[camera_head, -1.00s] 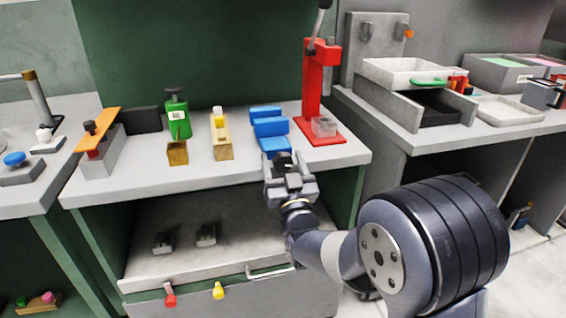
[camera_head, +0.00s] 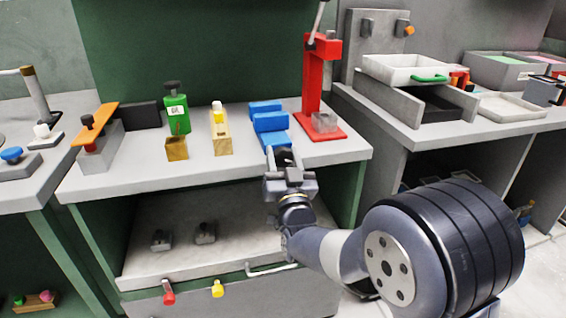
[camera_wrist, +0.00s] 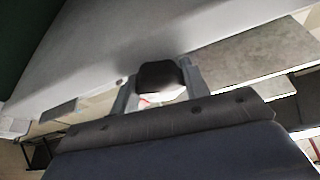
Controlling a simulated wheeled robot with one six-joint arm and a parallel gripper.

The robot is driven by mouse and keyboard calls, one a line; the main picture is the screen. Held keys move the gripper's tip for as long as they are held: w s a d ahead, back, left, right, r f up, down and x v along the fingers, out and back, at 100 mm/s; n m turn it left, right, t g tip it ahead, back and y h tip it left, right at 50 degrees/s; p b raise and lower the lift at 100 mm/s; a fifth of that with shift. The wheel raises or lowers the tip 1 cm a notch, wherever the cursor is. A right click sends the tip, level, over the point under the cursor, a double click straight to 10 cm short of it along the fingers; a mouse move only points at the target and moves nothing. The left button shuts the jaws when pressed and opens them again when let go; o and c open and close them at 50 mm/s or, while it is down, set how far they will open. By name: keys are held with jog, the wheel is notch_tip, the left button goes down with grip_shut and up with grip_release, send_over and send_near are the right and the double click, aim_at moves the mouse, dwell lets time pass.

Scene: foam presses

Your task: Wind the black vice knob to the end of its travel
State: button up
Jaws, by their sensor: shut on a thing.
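The blue vice (camera_head: 268,124) stands near the front edge of the bench, left of the red press. My gripper (camera_head: 287,160) is at the vice's front end, in front of the bench edge. In the wrist view my gripper (camera_wrist: 160,88) is shut on the black vice knob (camera_wrist: 160,75), with a finger on each side of it. In the head view the knob is mostly hidden by my gripper, with a dark part showing between the fingers.
The red press (camera_head: 311,95) with a clear block stands right of the vice. Below the bench are an open shelf (camera_head: 190,260) and a drawer handle (camera_head: 270,269).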

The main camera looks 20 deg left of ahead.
dwell(0.3)
jog(key=o, duration=1)
jog(key=v, duration=1)
jog(key=shift+s+d+f, duration=0.1)
jog(key=shift+s+f, duration=0.05)
jog(key=shift+s, duration=0.2)
